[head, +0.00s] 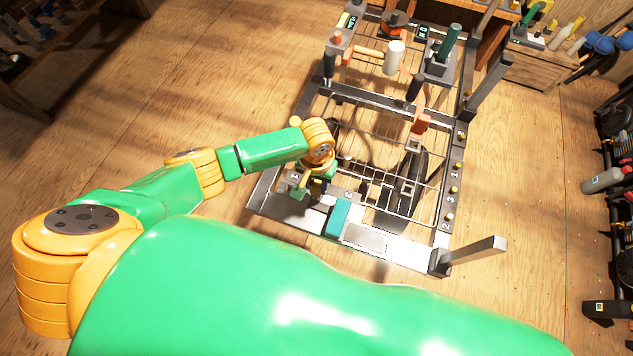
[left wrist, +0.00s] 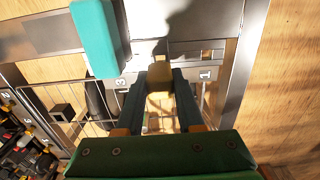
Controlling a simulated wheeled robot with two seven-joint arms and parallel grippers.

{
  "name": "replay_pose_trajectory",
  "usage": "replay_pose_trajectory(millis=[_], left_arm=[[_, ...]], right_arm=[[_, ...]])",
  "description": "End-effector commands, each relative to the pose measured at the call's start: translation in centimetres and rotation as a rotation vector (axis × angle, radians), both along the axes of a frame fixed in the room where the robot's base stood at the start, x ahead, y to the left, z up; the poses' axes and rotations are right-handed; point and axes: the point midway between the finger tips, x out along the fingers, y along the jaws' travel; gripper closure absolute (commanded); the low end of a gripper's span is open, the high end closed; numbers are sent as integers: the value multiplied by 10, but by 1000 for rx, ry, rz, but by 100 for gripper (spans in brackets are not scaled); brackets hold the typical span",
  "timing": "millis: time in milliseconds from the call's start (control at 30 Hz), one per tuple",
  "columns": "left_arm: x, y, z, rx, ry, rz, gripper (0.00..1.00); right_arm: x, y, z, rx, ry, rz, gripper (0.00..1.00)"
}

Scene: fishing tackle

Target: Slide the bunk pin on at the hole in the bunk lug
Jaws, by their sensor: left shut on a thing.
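My left gripper (head: 316,192) is low over the near left corner of the metal rack (head: 276,206). In the left wrist view its two dark fingers (left wrist: 160,92) are shut on a small tan-yellow piece (left wrist: 160,74), which looks like the bunk pin. The piece's far end lies over or against a grey plate at the rack's edge; contact cannot be told. A teal block (head: 338,217) is beside the gripper and also shows in the left wrist view (left wrist: 98,38). I cannot make out the bunk lug's hole; the gripper may hide it. My right gripper is out of view.
Plates marked 1 and 3 lie near the gripper. Several small brass knobs (head: 454,189) line the rack's right rail. A post (head: 474,250) juts from the near right corner. A white cylinder (head: 394,58) and a green-handled tool (head: 449,42) stand farther back. Wooden floor surrounds the rack.

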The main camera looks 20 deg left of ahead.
Motion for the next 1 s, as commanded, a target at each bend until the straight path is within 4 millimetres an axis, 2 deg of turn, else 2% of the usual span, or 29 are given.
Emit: replay_pose_trajectory(millis=[1000], left_arm=[[0, 0, 1, 0, 1, 0, 100]], right_arm=[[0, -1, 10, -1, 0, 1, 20]])
